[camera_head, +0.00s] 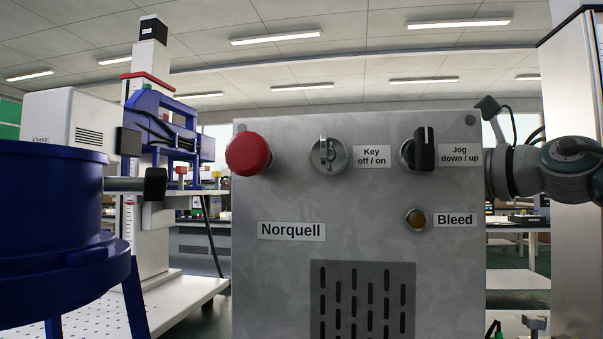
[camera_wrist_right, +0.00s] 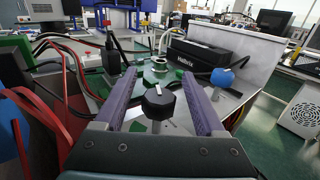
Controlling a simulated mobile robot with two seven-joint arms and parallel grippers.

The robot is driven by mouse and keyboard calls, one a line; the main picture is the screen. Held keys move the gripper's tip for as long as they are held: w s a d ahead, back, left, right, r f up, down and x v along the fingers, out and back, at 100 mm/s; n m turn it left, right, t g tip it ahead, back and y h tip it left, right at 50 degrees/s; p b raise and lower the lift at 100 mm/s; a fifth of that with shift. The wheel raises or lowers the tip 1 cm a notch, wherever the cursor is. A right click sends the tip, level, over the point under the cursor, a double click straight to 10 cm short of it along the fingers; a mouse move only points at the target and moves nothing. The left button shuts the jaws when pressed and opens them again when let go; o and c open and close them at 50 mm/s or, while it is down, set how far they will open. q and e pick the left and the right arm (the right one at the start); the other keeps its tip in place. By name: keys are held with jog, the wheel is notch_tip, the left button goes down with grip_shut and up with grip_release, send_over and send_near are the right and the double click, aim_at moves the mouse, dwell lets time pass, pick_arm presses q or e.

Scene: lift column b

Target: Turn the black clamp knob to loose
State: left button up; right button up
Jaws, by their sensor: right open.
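In the right wrist view a black knob (camera_wrist_right: 158,103) with a short white mark on its top stands on a pale metal stem. I take it for the clamp knob. My right gripper (camera_wrist_right: 157,74) is open, one purple-grey finger on each side of the knob. Gaps show between knob and fingers. In the head view my right arm comes in at the right edge and passes behind the grey panel, which hides the gripper. A black jog knob (camera_head: 424,149) sits on that panel. My left gripper is not in view.
The grey control panel (camera_head: 290,285) fills the middle of the head view, with a red button (camera_head: 248,153) and key switch (camera_head: 328,155). A blue drum (camera_head: 50,225) stands left.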

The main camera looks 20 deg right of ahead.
jog(key=shift+w+a, duration=0.15)
jog(key=shift+w, duration=0.2)
jog(key=shift+c, duration=0.2)
